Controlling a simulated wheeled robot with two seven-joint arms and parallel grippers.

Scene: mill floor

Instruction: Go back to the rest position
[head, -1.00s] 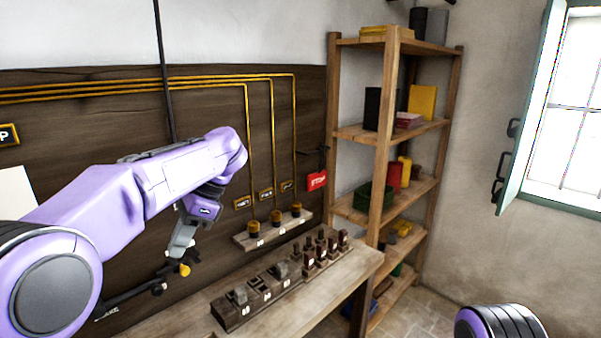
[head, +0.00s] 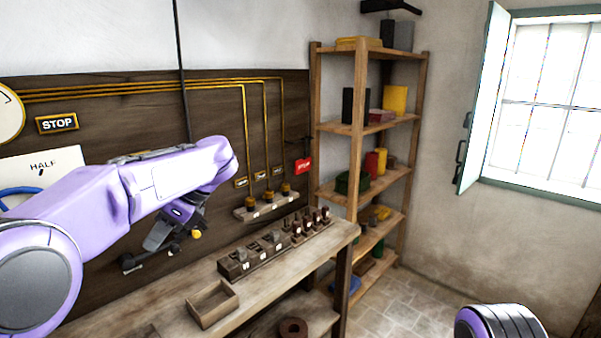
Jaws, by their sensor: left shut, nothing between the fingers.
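My left arm reaches in from the left in the head view, in front of the dark wooden wall board. Its gripper (head: 156,240) hangs below the wrist, pointing down, and is shut and empty. It overlaps in the picture with a dark lever on the board that ends in a yellow knob (head: 196,234). The knob shows to the right of the fingers. I cannot tell whether they touch. A rounded purple and black part of my right arm shows at the bottom right. The right gripper is out of view.
A wooden bench (head: 175,300) runs below the board, with an open wooden box (head: 213,304) and a block row (head: 255,256). A shelf unit (head: 357,150) stands behind it. An open window shutter (head: 482,105) juts out at right. Stone floor (head: 405,300) shows between.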

